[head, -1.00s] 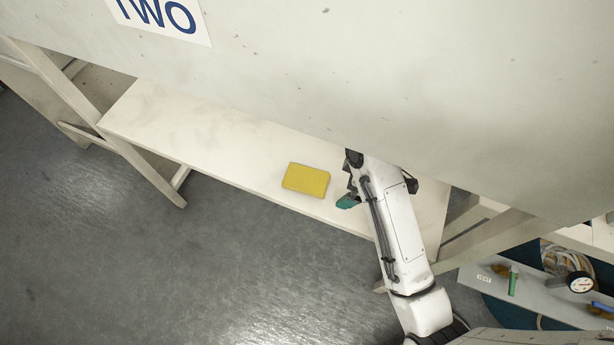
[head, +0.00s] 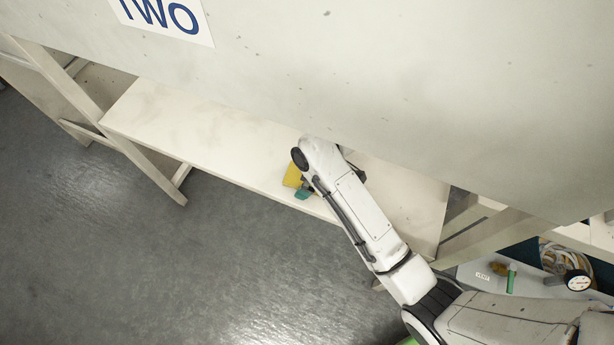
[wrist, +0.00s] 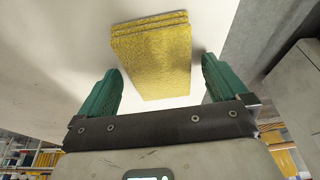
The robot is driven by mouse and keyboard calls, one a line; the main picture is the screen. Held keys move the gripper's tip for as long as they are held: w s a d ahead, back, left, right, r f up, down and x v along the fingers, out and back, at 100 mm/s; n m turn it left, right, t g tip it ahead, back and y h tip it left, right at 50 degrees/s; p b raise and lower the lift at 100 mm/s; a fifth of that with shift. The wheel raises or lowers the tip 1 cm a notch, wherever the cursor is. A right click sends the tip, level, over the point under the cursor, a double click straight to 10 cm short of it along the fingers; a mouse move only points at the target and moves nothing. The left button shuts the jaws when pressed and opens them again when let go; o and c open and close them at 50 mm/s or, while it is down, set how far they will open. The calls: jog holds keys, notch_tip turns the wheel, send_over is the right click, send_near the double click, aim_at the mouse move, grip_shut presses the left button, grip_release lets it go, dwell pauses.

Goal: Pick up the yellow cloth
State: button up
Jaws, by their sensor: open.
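The yellow cloth (head: 292,175) is a folded, flat rectangular stack on the pale shelf. In the head view my arm now covers most of it. In the wrist view the cloth (wrist: 152,58) lies ahead of my gripper (wrist: 162,88), its near end between the two green fingertips. The fingers are spread wide, with a gap on each side of the cloth, and hold nothing. One green finger of my gripper (head: 302,194) shows beside the cloth in the head view.
The pale shelf (head: 190,135) is bare to the left of the cloth. A large panel (head: 400,80) marked TWO overhangs its back edge. A lower shelf at the right holds a gauge (head: 577,280) and a green item (head: 511,277).

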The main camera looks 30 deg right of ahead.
jog(key=shift+c, duration=0.4)
jog(key=c, duration=1)
jog(key=shift+r, duration=0.1)
jog(key=shift+r+p, duration=1.55)
jog(key=shift+p, duration=0.4)
